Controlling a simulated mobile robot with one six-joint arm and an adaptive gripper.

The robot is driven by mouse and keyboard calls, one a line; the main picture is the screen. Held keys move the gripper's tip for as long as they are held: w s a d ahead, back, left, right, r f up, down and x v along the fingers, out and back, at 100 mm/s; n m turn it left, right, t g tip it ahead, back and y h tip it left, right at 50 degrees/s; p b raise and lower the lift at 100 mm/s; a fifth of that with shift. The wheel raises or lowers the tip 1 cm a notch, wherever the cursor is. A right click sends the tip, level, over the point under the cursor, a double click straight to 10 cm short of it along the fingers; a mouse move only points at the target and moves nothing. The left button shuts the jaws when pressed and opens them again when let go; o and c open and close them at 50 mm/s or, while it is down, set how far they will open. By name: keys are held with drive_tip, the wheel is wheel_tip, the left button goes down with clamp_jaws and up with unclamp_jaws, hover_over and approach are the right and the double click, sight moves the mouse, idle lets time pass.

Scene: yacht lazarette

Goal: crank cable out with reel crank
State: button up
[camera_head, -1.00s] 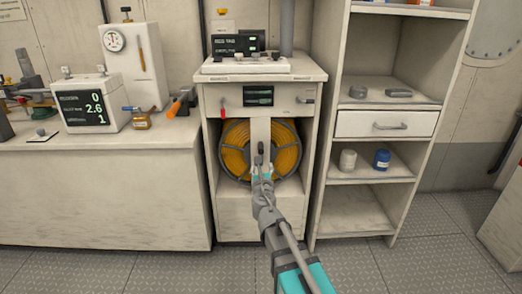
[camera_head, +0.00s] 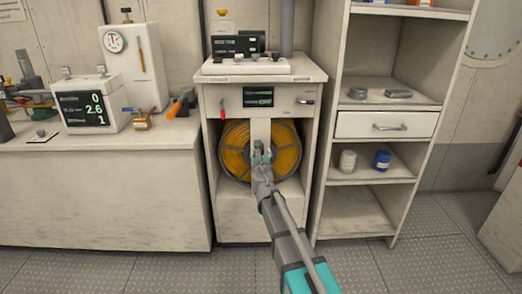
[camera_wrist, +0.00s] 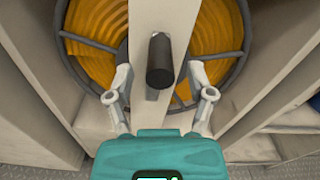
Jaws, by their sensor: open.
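The cable reel (camera_head: 288,150) holds orange cable in the open bay of a white cabinet, behind a pale vertical bar (camera_wrist: 150,20). The black reel crank handle (camera_wrist: 160,62) sticks out in front of the bar in the wrist view. My gripper (camera_wrist: 160,94) is open, with one grey finger to each side of the handle's line and clear gaps between. I cannot tell how far the handle reaches between the fingers. In the head view my gripper (camera_head: 262,158) is in front of the reel's middle and largely hides the handle.
The cabinet (camera_head: 242,215) has a small display (camera_head: 258,97) and a red lever (camera_head: 222,108) above the reel. A shelf unit (camera_head: 347,215) stands close on the right and a counter (camera_head: 100,195) on the left. The floor in front is clear.

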drive_tip(key=shift+w, duration=1.55)
clamp_jaws()
